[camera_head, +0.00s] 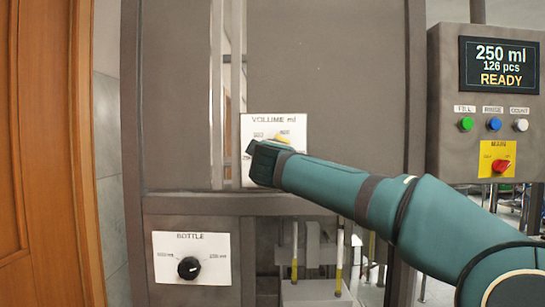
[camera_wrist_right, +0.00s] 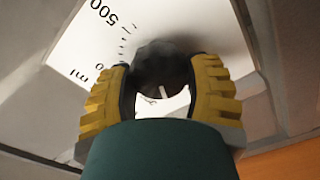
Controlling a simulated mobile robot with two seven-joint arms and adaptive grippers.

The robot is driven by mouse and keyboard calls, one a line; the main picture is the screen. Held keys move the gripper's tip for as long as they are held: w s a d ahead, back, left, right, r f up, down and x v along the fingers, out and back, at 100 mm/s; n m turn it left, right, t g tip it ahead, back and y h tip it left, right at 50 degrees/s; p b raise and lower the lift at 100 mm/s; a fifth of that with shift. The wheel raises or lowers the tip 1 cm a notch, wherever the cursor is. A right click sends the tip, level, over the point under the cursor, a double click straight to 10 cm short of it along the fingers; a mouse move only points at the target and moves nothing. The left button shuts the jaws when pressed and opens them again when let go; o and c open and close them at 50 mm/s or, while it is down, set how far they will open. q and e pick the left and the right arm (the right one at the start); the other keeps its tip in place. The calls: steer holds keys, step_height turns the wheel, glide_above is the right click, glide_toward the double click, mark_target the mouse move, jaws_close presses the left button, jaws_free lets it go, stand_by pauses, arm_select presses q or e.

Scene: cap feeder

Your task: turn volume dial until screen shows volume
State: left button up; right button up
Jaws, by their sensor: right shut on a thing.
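The volume dial is a dark round knob (camera_wrist_right: 162,66) on a white plate marked "VOLUME ml" (camera_head: 274,120). In the head view my right arm hides the knob. My right gripper (camera_wrist_right: 160,88) has its yellow-padded fingers on both sides of the knob, shut on it. In the head view the gripper (camera_head: 265,160) is in front of the plate. The screen (camera_head: 499,65) at the upper right reads "250 ml", "126 pcs" and "READY". My left gripper is not in view.
A second dial (camera_head: 188,268) on a "BOTTLE" plate sits lower left. Below the screen are green, blue and white buttons and a red main switch (camera_head: 501,166) on yellow. A wooden door (camera_head: 40,150) stands at the left. Grey cabinet panels surround the volume plate.

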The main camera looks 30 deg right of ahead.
steer(key=o, duration=1.2)
steer(key=v, duration=1.2)
steer(key=shift+s, duration=0.1)
